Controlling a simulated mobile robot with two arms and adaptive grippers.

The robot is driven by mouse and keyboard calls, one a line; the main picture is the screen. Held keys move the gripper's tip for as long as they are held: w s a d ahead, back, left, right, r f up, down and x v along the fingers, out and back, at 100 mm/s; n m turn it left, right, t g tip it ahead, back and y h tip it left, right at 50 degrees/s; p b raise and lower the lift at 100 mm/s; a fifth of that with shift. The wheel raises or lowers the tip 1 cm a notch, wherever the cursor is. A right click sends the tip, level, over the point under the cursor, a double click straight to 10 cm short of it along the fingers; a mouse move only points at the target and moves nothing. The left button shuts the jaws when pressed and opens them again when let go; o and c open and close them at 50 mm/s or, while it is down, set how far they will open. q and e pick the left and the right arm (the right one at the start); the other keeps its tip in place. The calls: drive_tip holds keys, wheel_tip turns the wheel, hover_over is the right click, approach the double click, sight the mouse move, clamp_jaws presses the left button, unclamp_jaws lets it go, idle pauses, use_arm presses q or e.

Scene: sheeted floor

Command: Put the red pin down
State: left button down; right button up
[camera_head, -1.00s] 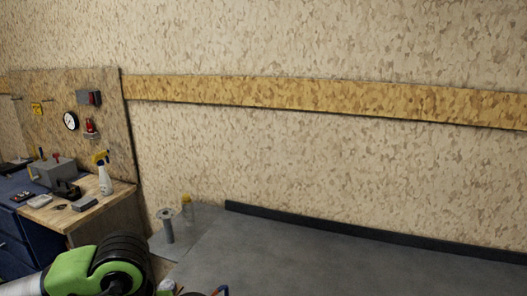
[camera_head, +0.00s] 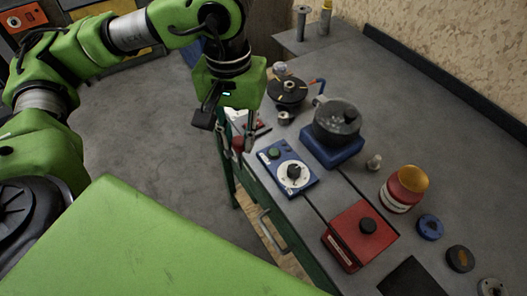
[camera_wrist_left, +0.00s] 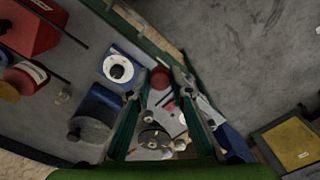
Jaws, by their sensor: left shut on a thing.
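The red pin (camera_wrist_left: 160,77) shows in the left wrist view as a dark red round shape between my left fingertips. My left gripper (camera_wrist_left: 156,88) is shut on it. In the head view my left gripper (camera_head: 238,142) points down at the left edge of the grey bench (camera_head: 385,100), beside the blue box with a white dial (camera_head: 279,158). My right gripper is not in view.
A blue hotplate with a dark pot (camera_head: 336,124), a red box with a black knob (camera_head: 347,240), a red jar with a yellow lid (camera_head: 398,196) and several round discs stand on the bench. A black reel (camera_head: 287,91) is farther back. Grey floor (camera_head: 150,130) lies left.

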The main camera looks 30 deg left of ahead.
use_arm(q)
drive_tip(key=w+a+f+p, duration=0.1)
drive_tip(key=w+f, duration=0.2)
drive_tip(key=w, duration=0.1)
drive_tip(key=w+f+p, duration=0.2)
drive_tip(key=w+f, duration=0.1)
drive_tip(key=w, duration=0.2)
drive_tip(key=w+a+f+p, duration=0.1)
drive_tip(key=w+f, duration=0.2)
drive_tip(key=w, duration=0.1)
drive_tip(key=shift+w+a+f+p, duration=0.15)
drive_tip(key=shift+a+f+p, duration=0.1)
drive_tip(key=shift+a+p, duration=0.15)
wheel_tip(320, 180, down, 3)
drive_tip(key=shift+w+p, duration=0.1)
drive_tip(key=shift+p, duration=0.85)
drive_tip(key=shift+f, duration=0.2)
drive_tip(key=shift+f+b, duration=0.25)
drive_tip(key=shift+b, duration=0.1)
drive_tip(key=c, duration=1.8)
unclamp_jaws()
drive_tip(key=shift+r, duration=0.1)
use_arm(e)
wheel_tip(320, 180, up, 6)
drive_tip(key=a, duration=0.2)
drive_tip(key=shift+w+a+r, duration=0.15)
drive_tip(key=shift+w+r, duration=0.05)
